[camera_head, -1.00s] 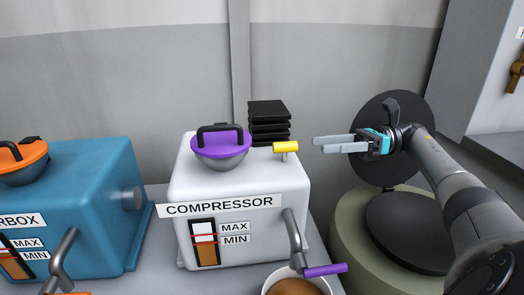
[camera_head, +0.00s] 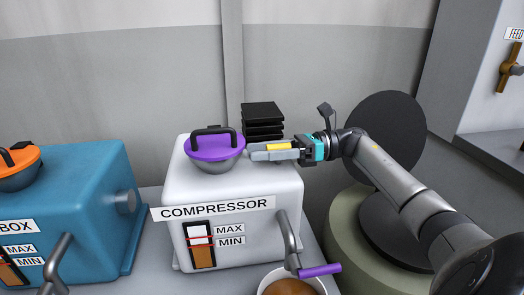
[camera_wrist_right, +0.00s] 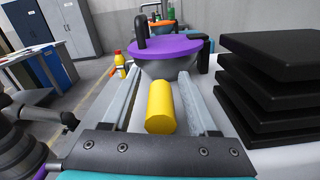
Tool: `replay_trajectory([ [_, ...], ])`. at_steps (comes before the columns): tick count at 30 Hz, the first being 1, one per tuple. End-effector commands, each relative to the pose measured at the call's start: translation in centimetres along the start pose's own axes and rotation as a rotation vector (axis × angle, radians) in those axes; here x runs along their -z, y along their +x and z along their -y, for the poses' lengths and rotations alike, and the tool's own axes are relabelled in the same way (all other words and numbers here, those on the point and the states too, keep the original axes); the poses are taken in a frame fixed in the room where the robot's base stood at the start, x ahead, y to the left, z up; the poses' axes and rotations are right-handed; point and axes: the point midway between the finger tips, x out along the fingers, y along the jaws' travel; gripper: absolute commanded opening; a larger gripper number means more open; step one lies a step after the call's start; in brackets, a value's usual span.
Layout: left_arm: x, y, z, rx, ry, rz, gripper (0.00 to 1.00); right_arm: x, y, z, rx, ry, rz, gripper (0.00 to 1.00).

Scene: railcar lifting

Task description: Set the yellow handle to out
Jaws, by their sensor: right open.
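The yellow handle (camera_head: 278,147) is a short cylinder on top of the white compressor box (camera_head: 240,240). My right gripper (camera_head: 272,151) reaches in from the right at the handle's height, its fingers pointing left. In the right wrist view the yellow handle (camera_wrist_right: 160,106) lies between the two open fingers, with a visible gap on each side. It looks apart from both fingers. The handle's stem is hidden behind the gripper in the head view. My left gripper is not in view.
A purple-lidded bowl (camera_head: 214,148) sits just beyond the fingertips. Stacked black plates (camera_head: 263,115) stand close behind the handle. A blue box (camera_head: 75,200) is at the left. A purple-handled tap (camera_head: 318,271) is at the compressor's front, above a bowl (camera_head: 292,285).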

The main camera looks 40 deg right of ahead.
Motion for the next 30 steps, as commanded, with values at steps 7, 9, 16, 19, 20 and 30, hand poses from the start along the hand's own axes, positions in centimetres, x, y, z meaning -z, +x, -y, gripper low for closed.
replay_trajectory([
  [7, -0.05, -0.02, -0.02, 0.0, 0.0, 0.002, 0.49, 0.0, 0.11, 0.01, 0.0, 0.0, 0.0, 0.59],
  [9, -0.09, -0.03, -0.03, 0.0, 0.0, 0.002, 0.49, 0.0, 0.1, 0.01, 0.0, 0.0, 0.0, 0.54],
  [16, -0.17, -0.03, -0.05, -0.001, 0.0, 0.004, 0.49, 0.0, 0.07, 0.01, 0.0, 0.0, 0.0, 0.28],
  [19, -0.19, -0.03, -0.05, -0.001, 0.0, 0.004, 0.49, 0.0, 0.07, 0.0, 0.0, 0.0, 0.0, 0.17],
  [20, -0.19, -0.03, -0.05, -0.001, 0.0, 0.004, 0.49, 0.0, 0.07, 0.0, 0.0, 0.0, 0.0, 0.13],
  [30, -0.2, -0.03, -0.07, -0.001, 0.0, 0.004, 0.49, 0.0, 0.06, -0.01, 0.0, 0.0, -0.001, 0.0],
])
